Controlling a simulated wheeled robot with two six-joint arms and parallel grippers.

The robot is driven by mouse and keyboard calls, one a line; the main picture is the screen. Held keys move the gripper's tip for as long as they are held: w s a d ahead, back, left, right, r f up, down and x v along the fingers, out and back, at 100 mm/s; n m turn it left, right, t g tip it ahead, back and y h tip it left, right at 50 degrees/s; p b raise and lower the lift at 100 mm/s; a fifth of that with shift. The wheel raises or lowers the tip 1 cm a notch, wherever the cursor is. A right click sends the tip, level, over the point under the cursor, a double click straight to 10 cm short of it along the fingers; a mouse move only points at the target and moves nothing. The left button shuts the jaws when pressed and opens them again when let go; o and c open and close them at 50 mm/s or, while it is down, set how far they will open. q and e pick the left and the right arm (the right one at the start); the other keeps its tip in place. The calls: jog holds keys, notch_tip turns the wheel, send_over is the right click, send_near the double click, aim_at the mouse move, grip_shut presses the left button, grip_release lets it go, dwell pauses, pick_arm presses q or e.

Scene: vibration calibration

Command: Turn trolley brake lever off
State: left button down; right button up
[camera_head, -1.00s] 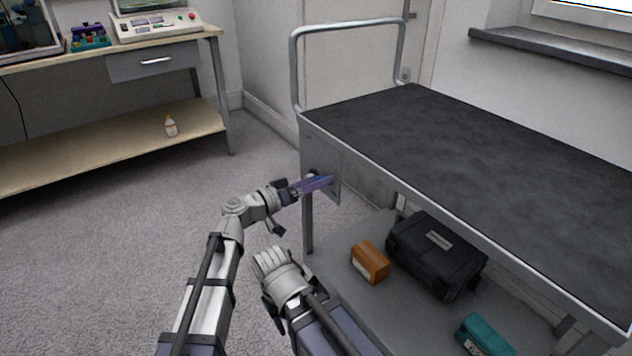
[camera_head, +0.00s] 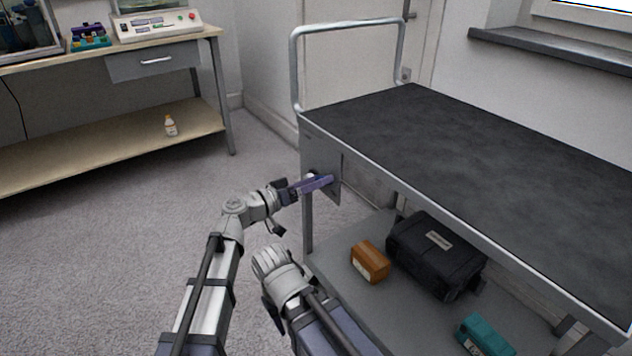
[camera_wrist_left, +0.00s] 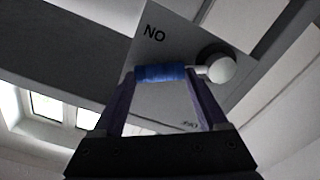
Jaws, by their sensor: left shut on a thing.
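The trolley (camera_head: 449,178) stands on the right with a dark top. A grey brake plate (camera_head: 333,191) is on its near-left end. In the left wrist view the plate (camera_wrist_left: 165,105) bears large letters reading "NO" and smaller upside-down "OFF" lettering. The brake lever has a blue grip (camera_wrist_left: 160,73) pointing left from a white knob-like end (camera_wrist_left: 221,69) at a dark round pivot. My left gripper (camera_head: 326,182) is shut on the blue grip, one finger at each end region in the wrist view. My right arm is in the lower middle; its fingers do not show.
The trolley's lower shelf (camera_head: 345,308) holds an orange-brown box (camera_head: 370,262), a black case (camera_head: 436,254) and a teal item (camera_head: 484,336). A workbench (camera_head: 110,150) stands at the left with a small bottle (camera_head: 170,126) on its shelf. The floor (camera_head: 110,250) between is clear.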

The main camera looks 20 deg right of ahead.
aim_at(318, 158)
pick_arm(q)
jog(key=shift+r, duration=0.1)
jog(key=shift+w+a+r+n+p, duration=0.1)
jog(key=shift+w+r+n+p, duration=0.25)
jog(key=shift+n, duration=0.3)
jog(key=shift+w+a+r+n+p, duration=0.1)
jog(key=shift+w+r+n+p, duration=0.2)
jog(key=shift+n, duration=0.35)
jog(key=n, duration=0.1)
jog(key=w+r+n+p, duration=0.1)
jog(key=shift+w+a+n, duration=0.1)
jog(key=shift+a+n, duration=0.15)
jog(key=shift+n, duration=0.05)
jog(key=n, duration=0.1)
jog(key=w+n, duration=0.1)
jog(key=w+n+p, duration=0.1)
jog(key=shift+a+r, duration=0.35)
jog(key=shift+w+a+n, duration=0.2)
jog(key=shift+w+n, duration=0.25)
jog(key=shift+n, duration=0.45)
jog(key=shift+w+a+n, duration=0.15)
jog(key=shift+w+n, duration=0.3)
jog(key=shift+n, duration=0.45)
grip_release()
jog(key=v, duration=0.7)
jog(key=shift+a, duration=0.4)
